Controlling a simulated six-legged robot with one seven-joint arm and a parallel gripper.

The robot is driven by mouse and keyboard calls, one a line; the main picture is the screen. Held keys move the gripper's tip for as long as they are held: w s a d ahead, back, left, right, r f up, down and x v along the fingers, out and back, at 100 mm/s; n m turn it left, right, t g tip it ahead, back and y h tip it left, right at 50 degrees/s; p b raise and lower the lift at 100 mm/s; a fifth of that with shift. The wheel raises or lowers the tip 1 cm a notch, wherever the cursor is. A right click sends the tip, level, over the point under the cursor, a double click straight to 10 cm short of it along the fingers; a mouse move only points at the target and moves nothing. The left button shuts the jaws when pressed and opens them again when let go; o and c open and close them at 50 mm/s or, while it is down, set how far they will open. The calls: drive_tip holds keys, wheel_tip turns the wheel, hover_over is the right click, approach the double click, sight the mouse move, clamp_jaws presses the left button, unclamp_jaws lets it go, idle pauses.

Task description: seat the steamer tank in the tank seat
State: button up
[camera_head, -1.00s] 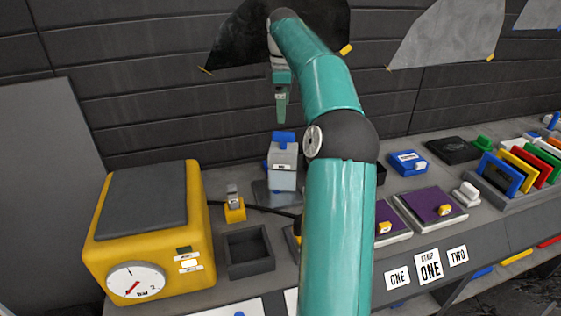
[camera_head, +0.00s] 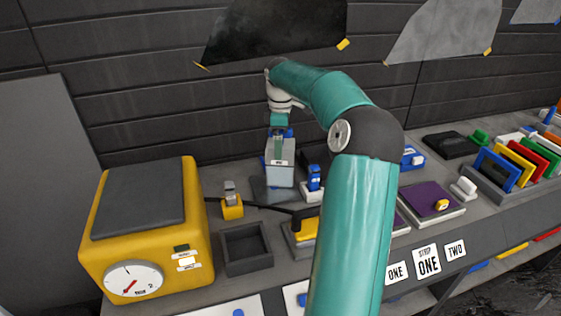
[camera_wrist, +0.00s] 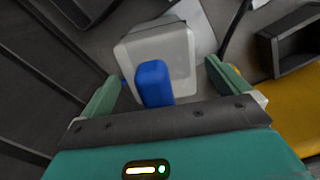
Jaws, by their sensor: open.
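The steamer tank (camera_head: 280,172) is a pale grey box with a blue handle on top, upright at the back of the bench. In the wrist view the tank (camera_wrist: 178,50) lies below my gripper, with its blue handle (camera_wrist: 153,84) between the two green fingers. My gripper (camera_head: 278,150) is open and low over the tank's top; a clear gap shows between handle and fingers in the wrist view (camera_wrist: 163,88). A dark open-topped square box (camera_head: 246,249), probably the tank seat, is empty beside the yellow steamer (camera_head: 150,225). It also shows in the wrist view (camera_wrist: 290,42).
A small grey-and-yellow piece (camera_head: 232,206) stands between the steamer and the tank. A black hose crosses the bench near the box. A blue bottle-like item (camera_head: 314,178) stands right of the tank. The dark panelled wall (camera_head: 150,110) rises close behind.

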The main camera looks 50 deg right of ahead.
drive_tip(key=shift+f, duration=0.5)
drive_tip(key=shift+c, duration=0.2)
drive_tip(key=c, duration=1.8)
drive_tip(key=shift+r, duration=0.15)
